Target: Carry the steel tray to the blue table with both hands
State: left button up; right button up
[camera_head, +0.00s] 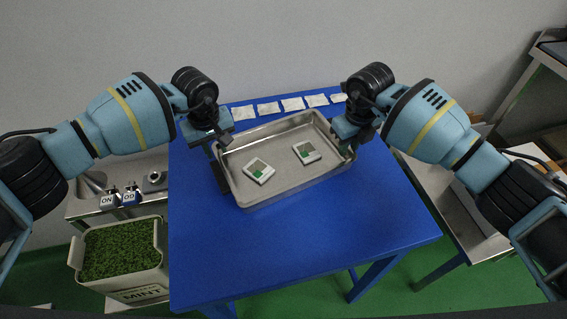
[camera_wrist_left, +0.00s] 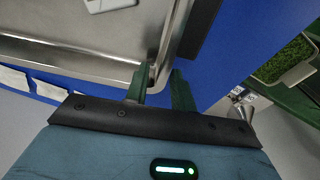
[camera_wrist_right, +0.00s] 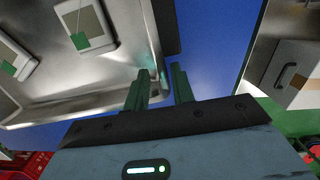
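The steel tray (camera_head: 285,190) is on the blue table (camera_head: 320,243), a shallow rectangular pan lying slightly turned. It holds two small white devices with green patches, the left one (camera_head: 259,170) and the right one (camera_head: 306,152). My left gripper (camera_head: 216,142) is at the tray's far left corner; in the left wrist view its fingers (camera_wrist_left: 160,88) are apart beside the rim. My right gripper (camera_head: 356,140) is at the far right corner; in the right wrist view its fingers (camera_wrist_right: 161,85) are apart at the rim. Both look open, with no clear grip on the tray.
Several white teabags (camera_head: 292,104) lie in a row along the table's back edge. A green-filled mint bin (camera_head: 121,250) and a steel counter (camera_head: 85,205) stand at the left. Another bench (camera_head: 455,210) stands at the right. The table's front is clear.

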pick_arm(q)
notch_tip(320, 180, up, 12)
jog(key=s, duration=0.1)
jog(key=shift+s, duration=0.15)
pick_arm(e)
notch_tip(320, 180, up, 12)
jog(key=s, duration=0.1)
jog(key=shift+s, duration=0.15)
dwell(0.9)
pick_arm(q)
jog(key=shift+f, duration=0.1)
pick_arm(e)
jog(key=shift+f, duration=0.1)
